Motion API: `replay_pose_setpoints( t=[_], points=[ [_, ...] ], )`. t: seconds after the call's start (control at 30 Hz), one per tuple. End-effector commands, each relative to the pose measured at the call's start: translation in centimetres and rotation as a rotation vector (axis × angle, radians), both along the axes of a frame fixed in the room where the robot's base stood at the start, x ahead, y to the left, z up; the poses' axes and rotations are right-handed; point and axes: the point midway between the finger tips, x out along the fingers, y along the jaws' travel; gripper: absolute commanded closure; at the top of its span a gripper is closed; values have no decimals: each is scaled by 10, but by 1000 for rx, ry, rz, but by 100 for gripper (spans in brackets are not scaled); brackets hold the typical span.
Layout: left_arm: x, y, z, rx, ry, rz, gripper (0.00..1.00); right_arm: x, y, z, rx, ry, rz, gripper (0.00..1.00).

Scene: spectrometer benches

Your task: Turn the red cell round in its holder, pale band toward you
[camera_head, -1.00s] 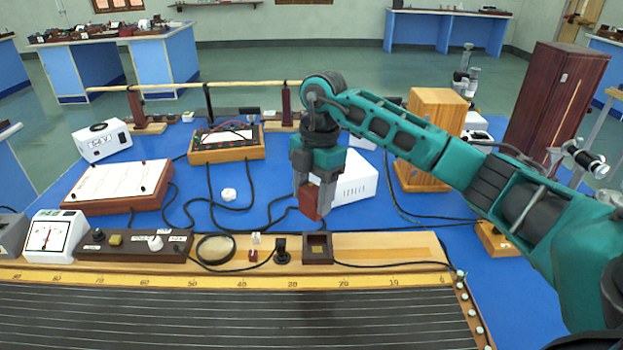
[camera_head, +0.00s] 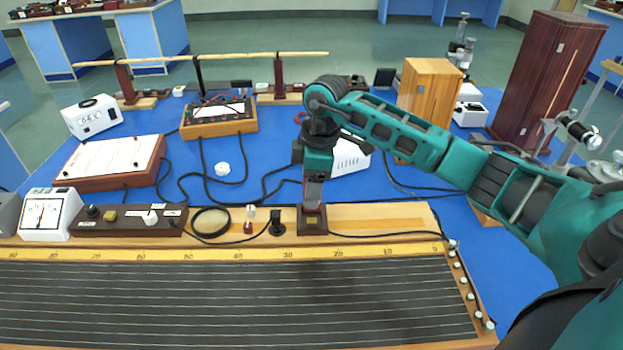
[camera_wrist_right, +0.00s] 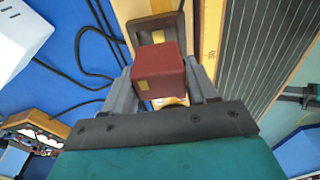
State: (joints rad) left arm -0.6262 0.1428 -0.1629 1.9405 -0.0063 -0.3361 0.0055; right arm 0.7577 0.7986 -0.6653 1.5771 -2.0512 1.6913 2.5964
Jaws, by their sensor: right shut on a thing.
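The red cell (camera_wrist_right: 160,65) is held between the fingers of my right gripper (camera_head: 313,202). The holder (camera_head: 311,228) is a dark square frame on the wooden board. My right gripper points down directly over it, fingers close to its top. In the head view the cell is mostly hidden; I cannot tell how deep it sits. The holder's frame also shows beyond the cell (camera_wrist_right: 130,50). A teal and grey part at the wrist view's right edge looks like my left gripper (camera_wrist_right: 298,95).
A black stand (camera_head: 277,224), a small red and white piece (camera_head: 248,225) and a magnifier ring (camera_head: 210,222) stand left of the holder. A white box (camera_head: 350,158) is behind my gripper. The board (camera_head: 385,215) is clear to the right. Black cables cross the blue bench.

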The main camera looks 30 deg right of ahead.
Motion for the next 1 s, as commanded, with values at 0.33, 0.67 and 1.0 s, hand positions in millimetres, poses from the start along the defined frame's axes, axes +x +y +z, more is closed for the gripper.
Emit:
replay_pose_setpoints(
  t=[0.33, 0.67, 1.0],
  points=[
    [2, 0, 1, 1, -4, 0, 57, 0, 0, -21, -1, 2, 0, 78],
    [2, 0, -7, 0, -5, 0, 57, 0, 0, -41, 0, 1, 2, 78],
    [2, 0, -10, 1, -4, 0, 57, 0, 0, -47, 0, 0, 2, 78]
  ],
)
